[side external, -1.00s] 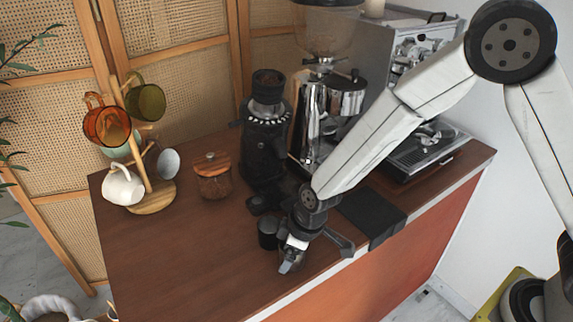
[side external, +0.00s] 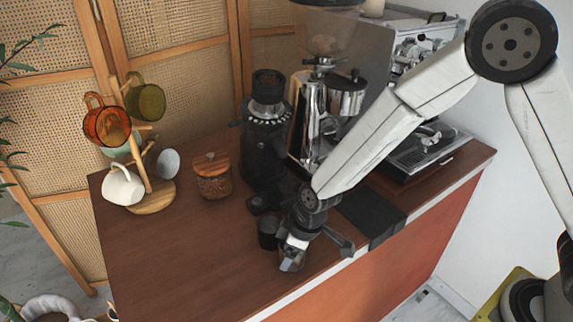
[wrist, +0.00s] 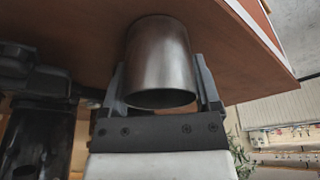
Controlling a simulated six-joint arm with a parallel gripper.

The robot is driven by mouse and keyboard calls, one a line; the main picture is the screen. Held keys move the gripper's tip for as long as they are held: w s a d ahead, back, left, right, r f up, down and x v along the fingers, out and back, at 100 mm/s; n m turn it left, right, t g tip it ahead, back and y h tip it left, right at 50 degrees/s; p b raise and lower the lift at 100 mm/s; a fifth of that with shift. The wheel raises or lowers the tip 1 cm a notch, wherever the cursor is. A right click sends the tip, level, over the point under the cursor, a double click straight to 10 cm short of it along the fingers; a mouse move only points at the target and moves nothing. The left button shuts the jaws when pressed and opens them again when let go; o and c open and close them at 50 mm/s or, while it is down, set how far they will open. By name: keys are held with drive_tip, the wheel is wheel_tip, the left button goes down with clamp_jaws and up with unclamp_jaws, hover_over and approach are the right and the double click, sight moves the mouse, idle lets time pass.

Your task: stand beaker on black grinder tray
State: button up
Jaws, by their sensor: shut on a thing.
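The beaker (wrist: 160,58) is a dark metal cup between the two fingers of my gripper (wrist: 161,88) in the wrist view. My gripper is shut on its sides. In the side external view the beaker (side external: 268,233) is a small dark cylinder left of my gripper (side external: 281,241), close to the counter's front. It looks upright. Whether its base touches the counter cannot be told. The black grinder (side external: 264,145) stands behind it, with its low black tray (side external: 262,203) at the foot, just behind the beaker. My arm hides part of that area.
A wooden-lidded jar (side external: 213,177) stands left of the grinder. A mug tree (side external: 150,196) with several mugs is farther left. The espresso machine (side external: 420,150) and a black mat (side external: 372,214) are to the right. The counter's (side external: 180,260) front left is clear.

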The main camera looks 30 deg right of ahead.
drive_tip(key=shift+r, duration=0.1)
drive_tip(key=shift+r, duration=0.85)
drive_tip(key=s+d+r, duration=0.5)
drive_tip(key=s+r, duration=0.6)
drive_tip(key=s, duration=0.2)
drive_tip(key=shift+d, duration=0.1)
drive_tip(key=shift+w, duration=0.15)
